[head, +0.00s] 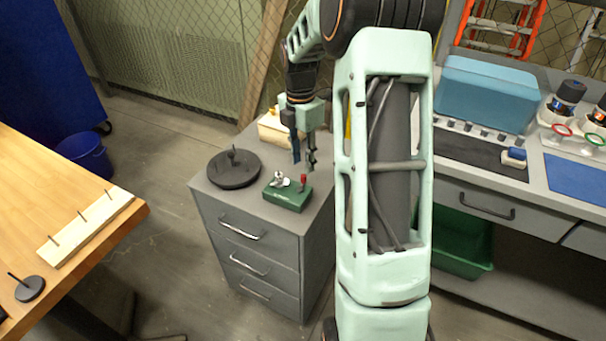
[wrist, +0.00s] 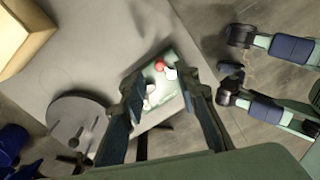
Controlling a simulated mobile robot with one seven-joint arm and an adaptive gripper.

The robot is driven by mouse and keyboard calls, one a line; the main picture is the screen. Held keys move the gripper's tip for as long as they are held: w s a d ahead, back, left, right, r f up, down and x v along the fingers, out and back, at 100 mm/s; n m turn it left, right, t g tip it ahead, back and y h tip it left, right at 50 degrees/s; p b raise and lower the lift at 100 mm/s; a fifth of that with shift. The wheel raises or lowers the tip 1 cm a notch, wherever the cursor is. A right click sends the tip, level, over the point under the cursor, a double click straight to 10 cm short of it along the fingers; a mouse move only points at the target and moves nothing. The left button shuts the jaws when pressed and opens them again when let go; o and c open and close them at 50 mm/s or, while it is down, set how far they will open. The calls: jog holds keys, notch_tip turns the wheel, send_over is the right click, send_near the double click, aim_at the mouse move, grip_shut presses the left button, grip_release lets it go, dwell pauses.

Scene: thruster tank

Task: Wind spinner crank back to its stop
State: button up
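A green box (head: 287,194) sits on top of a grey drawer cabinet. A small silver-white fitting (head: 279,177) and an upright red knob (head: 303,181) stand on it; I take these for the spinner and its crank. My gripper (head: 303,163) hangs pointing down above the box, apart from it, with its fingers spread and nothing between them. In the wrist view the green box (wrist: 172,98) and the red knob (wrist: 159,65) show between the open fingers (wrist: 162,88). The crank's arm and its stop are too small to make out.
A dark round disc with an upright peg (head: 234,168) lies left of the box on the cabinet (head: 252,222). A pale box (head: 277,133) stands behind. A wooden table (head: 60,185) is at left, a workbench with a blue case (head: 483,92) at right.

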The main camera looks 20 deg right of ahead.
aim_at(304, 175)
notch_tip(304, 175, down, 5)
jog(key=shift+s, duration=0.1)
dwell(0.3)
grip_shut()
